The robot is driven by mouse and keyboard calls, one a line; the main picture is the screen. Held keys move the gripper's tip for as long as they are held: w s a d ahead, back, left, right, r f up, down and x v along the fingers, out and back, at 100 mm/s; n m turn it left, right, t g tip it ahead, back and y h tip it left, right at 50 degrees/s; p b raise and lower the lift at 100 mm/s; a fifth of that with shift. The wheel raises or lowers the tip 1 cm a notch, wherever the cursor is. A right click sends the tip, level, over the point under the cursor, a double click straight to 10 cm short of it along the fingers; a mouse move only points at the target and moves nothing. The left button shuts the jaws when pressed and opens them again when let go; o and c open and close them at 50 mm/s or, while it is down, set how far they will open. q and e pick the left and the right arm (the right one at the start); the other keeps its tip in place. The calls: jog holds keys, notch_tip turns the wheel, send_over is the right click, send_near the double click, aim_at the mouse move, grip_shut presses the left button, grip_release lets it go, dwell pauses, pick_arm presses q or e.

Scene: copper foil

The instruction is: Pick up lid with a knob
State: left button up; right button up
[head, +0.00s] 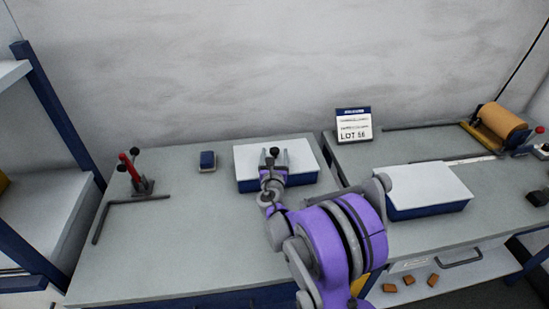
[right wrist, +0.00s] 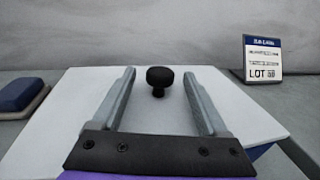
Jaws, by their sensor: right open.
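A white flat lid (head: 300,154) with a black knob (head: 274,152) covers a blue box (head: 305,179) on the grey bench. In the right wrist view the lid (right wrist: 240,112) fills the middle, and its knob (right wrist: 159,78) stands upright near the fingertips. My right gripper (head: 273,163) is over the lid. It also shows in the right wrist view (right wrist: 159,75), open, with its two grey fingers apart on either side of the knob's line. Nothing is between the fingers' grip; whether they touch the lid is unclear. My left gripper is out of view.
A second blue box with a white top (head: 428,184) stands to the right. A lot sign (head: 354,126), a small blue block (head: 207,160), a red-handled clamp (head: 133,172) and a copper-coloured roll (head: 500,122) are also on the benches.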

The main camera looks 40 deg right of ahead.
grip_shut()
dwell(0.5)
